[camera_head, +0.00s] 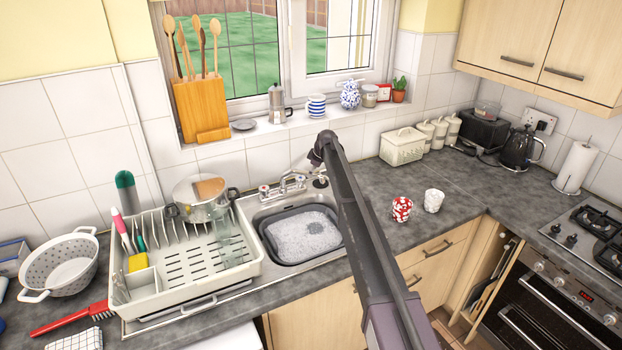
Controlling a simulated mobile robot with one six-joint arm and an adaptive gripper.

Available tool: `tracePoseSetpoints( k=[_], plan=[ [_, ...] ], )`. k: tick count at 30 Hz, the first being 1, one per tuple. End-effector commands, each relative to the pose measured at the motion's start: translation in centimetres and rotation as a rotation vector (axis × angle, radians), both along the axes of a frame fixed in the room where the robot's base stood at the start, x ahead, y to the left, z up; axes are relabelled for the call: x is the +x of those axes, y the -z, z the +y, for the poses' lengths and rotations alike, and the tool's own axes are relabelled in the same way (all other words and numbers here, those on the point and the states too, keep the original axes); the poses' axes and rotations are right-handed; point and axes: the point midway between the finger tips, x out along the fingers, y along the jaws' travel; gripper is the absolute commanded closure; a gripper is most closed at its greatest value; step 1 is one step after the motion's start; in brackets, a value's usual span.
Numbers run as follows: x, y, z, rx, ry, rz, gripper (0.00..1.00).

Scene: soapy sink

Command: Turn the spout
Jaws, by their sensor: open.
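The chrome tap (285,187) stands at the back edge of the sink, with a knob on each side. Its spout (296,175) is small in the view and runs toward the right, where my gripper and arm partly cover it. My arm reaches from the bottom of the view up to the tap. My gripper (320,181) is small and dark below the arm's end, close to the spout's right end. It is open. I cannot tell whether it touches the spout.
The sink holds a dark basin (266,238) of soapy water. A dish rack (245,271) with a steel pot (203,205) stands left. A red-and-white cup (401,209) and a white cup (433,201) stand right. The windowsill behind holds a moka pot (277,105) and striped mug (316,106).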

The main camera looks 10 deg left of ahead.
Motion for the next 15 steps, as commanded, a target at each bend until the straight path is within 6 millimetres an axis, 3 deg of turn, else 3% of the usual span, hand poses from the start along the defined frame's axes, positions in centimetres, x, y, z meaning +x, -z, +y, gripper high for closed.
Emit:
tracePoseSetpoints(
  k=[6,15],
  plan=[
    [0.4,1.36,0.45,0.0,0.0,0.0,0.32],
    [0.47,1.59,0.6,0.0,0.0,0.0,0.32]
  ],
)
